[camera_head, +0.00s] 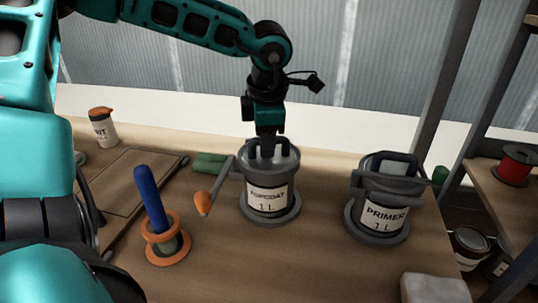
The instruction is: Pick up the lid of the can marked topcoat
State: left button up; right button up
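The can marked topcoat (268,199) stands upright on the wooden bench in the middle, with a grey body and a white label reading TOPCOAT 1 L. Its grey lid (287,165) sits on top, with a dark upright handle. My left gripper (268,152) points straight down at the lid, its fingertips at the handle. The handle and fingers overlap, so I cannot tell whether the fingers are closed on it. My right gripper is not in view.
The primer can (384,216) stands to the right. A grey rod with an orange end (203,204) is beside the topcoat can. A blue-handled tool (152,200) stands in an orange-rimmed holder (168,255). A white block (434,289) lies front right. A shelf (500,193) borders the right.

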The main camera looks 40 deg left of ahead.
pick_arm(q)
grip_shut()
